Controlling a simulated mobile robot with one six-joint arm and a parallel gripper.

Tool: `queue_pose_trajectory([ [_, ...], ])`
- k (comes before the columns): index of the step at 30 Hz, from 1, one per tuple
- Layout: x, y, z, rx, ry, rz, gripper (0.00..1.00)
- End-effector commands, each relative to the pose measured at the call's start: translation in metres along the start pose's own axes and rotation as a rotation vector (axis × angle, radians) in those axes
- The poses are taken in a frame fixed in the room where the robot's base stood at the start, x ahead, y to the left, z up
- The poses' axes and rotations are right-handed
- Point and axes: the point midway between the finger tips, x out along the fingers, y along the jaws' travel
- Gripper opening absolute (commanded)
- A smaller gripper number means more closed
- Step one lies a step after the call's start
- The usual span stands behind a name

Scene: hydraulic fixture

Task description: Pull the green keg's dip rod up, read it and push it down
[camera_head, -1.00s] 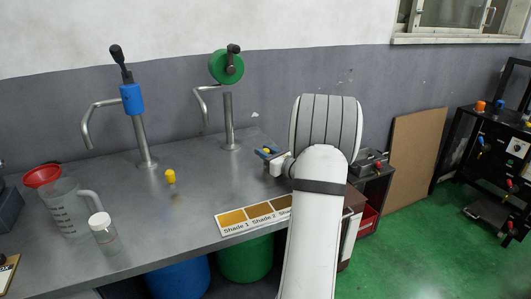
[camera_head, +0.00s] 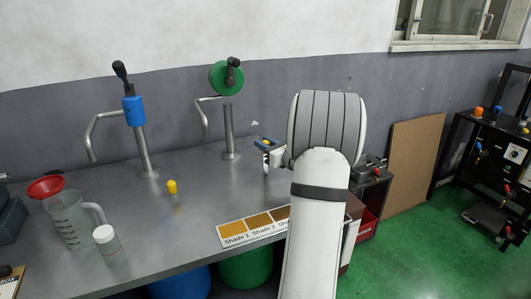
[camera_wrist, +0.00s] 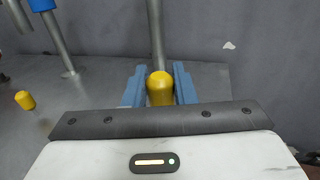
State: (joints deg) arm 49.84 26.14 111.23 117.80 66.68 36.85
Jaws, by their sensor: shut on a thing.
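The green keg (camera_head: 246,268) stands under the bench, its upper part hidden by the bench top. Above it rises the tap with the green disc (camera_head: 222,78). My gripper (camera_head: 266,146) is above the bench, right of that tap. In the wrist view my gripper's blue fingers (camera_wrist: 158,88) are shut on a yellow knob (camera_wrist: 159,90), one finger on each side. A shade card (camera_head: 258,226) with brown patches lies at the bench's front edge.
Another yellow knob (camera_head: 172,187) stands near the blue-handled tap (camera_head: 133,110); the blue keg (camera_head: 180,283) is below. A jug (camera_head: 72,220) with a red funnel (camera_head: 46,187) and a white-capped jar (camera_head: 105,240) are at left. The bench middle is clear.

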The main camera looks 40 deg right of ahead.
Motion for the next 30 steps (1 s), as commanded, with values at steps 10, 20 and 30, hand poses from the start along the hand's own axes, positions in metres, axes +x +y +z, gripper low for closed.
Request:
queue_pose_trajectory([
  [10, 0.000, 0.000, 0.112, -0.004, -0.004, 0.001, 0.00],
  [20, 0.000, 0.000, 0.162, -0.003, -0.004, 0.000, 0.00],
  [30, 0.000, 0.000, 0.168, -0.001, -0.004, 0.001, 0.00],
])
